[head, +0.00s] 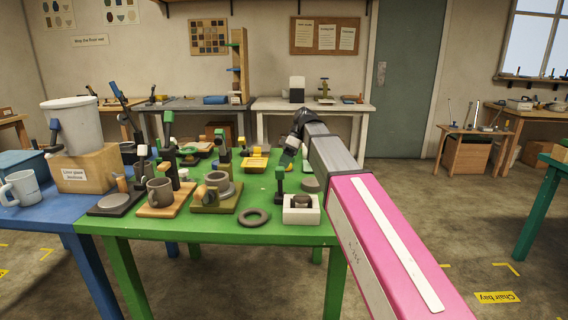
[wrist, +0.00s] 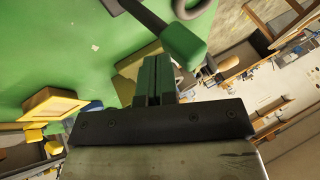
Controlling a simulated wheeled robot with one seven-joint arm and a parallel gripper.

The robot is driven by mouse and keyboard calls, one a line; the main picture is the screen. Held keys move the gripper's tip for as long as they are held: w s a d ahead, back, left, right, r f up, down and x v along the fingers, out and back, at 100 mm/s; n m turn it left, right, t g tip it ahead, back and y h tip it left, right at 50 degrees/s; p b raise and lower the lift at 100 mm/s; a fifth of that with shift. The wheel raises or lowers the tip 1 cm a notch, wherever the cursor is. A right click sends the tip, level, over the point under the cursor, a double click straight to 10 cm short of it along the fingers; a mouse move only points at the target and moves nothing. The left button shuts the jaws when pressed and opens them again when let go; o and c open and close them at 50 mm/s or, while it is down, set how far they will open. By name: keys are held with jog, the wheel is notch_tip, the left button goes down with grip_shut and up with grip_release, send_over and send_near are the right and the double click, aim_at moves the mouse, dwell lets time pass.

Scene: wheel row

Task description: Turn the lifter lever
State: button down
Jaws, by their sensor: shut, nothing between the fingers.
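Several lever-like devices stand on the green table, and none is marked as the lifter.
The green table (head: 275,237) also holds a dark ring (head: 254,216), a mug on a wooden board (head: 165,207) and several other lever devices. A blue table (head: 42,228) with a white bucket adjoins on the left. Open floor lies to the right.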

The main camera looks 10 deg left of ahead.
jog(key=s+t, duration=0.2)
jog(key=shift+s+d+n+t, duration=0.1)
jog(key=shift+s+n+t, duration=0.2)
jog(key=shift+t, duration=0.1)
jog(key=shift+s+f, duration=0.15)
jog(key=shift+s, duration=0.3)
